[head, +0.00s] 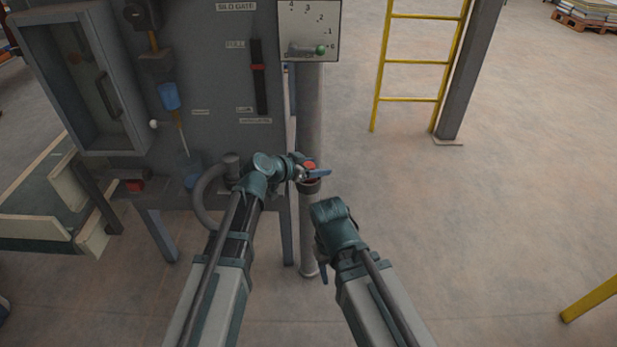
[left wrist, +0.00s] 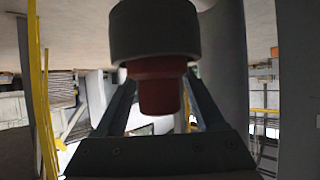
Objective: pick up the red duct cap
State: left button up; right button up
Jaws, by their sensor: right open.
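The red duct cap (head: 310,165) sits at the dark collar (head: 310,187) on the upright grey pipe in the head view. In the left wrist view the red cap (left wrist: 158,88) juts from the dark collar (left wrist: 154,30).
The grey pipe (head: 310,120) runs down beside the grey silo machine (head: 220,90). A curved grey hose (head: 204,200) and a small red button (head: 134,186) are on its lower front. A yellow ladder (head: 412,62) stands behind.

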pick_arm(q)
grip_shut()
